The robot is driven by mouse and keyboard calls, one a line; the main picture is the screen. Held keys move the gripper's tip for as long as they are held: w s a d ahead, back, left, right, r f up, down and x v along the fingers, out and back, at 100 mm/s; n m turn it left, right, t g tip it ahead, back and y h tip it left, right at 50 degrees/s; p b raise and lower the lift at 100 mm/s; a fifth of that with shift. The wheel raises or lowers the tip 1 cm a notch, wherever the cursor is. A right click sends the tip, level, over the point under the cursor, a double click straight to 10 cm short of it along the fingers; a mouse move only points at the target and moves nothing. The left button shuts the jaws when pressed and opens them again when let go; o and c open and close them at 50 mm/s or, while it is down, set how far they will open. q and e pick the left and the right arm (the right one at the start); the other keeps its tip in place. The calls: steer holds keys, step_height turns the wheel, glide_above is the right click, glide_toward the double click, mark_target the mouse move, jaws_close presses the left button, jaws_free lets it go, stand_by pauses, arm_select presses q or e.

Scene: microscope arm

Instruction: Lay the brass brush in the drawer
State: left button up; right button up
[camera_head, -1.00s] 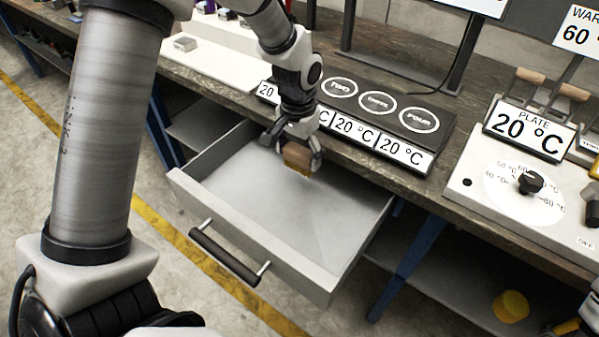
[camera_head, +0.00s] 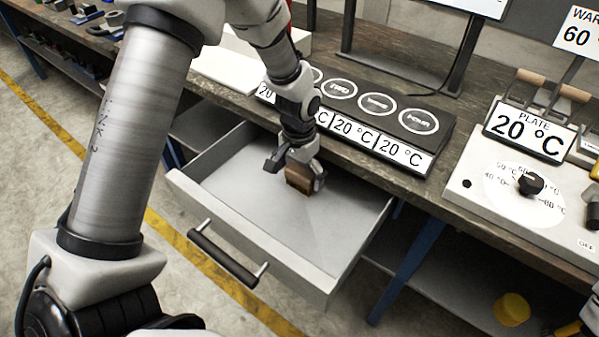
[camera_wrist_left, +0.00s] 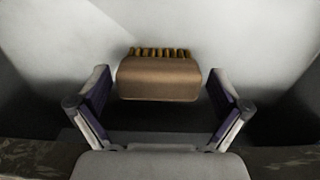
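The brass brush (camera_head: 299,178), with a brown wooden block, is inside the open grey drawer (camera_head: 345,215), toward its back and near the bench edge. In the left wrist view the brush (camera_wrist_left: 158,79) shows its block, with a row of brass bristles along the far side. My left gripper (camera_head: 296,176) reaches down into the drawer over the brush. Its fingers (camera_wrist_left: 159,106) are spread, with a gap on each side of the block. The brush appears to rest on the drawer floor. My right gripper is not in view.
The bench (camera_head: 455,145) runs behind the drawer, with a black panel of round pads (camera_head: 385,110) and a hot plate (camera_head: 500,200) to the right. The drawer's dark handle (camera_head: 222,257) faces front. The drawer's right and front floor is clear.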

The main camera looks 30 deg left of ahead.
mark_target(298, 172)
arm_select(q)
steer(key=shift+r, duration=0.1)
step_height(298, 172, up, 12)
stand_by(0.4)
steer(key=shift+a+r, duration=0.1)
